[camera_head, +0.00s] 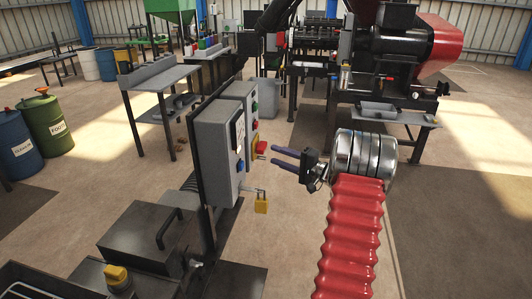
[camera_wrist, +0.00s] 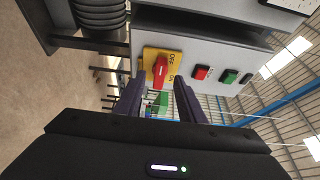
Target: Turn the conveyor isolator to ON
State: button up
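The conveyor isolator is a red handle (camera_wrist: 160,70) on a yellow plate (camera_wrist: 149,54) marked OFF and ON, on a grey box face in the wrist view. The lettering appears sideways; I cannot tell which mark the handle points to. I see no contact.
A red button (camera_wrist: 201,73) and a green button (camera_wrist: 229,76) sit beside the isolator. A yellow padlock (camera_head: 261,204) hangs below the control box. A dark machine housing (camera_head: 150,240) stands at the lower left.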

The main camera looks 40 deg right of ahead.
aim_at(264, 151)
jog(key=shift+x, duration=2.8)
grip_shut()
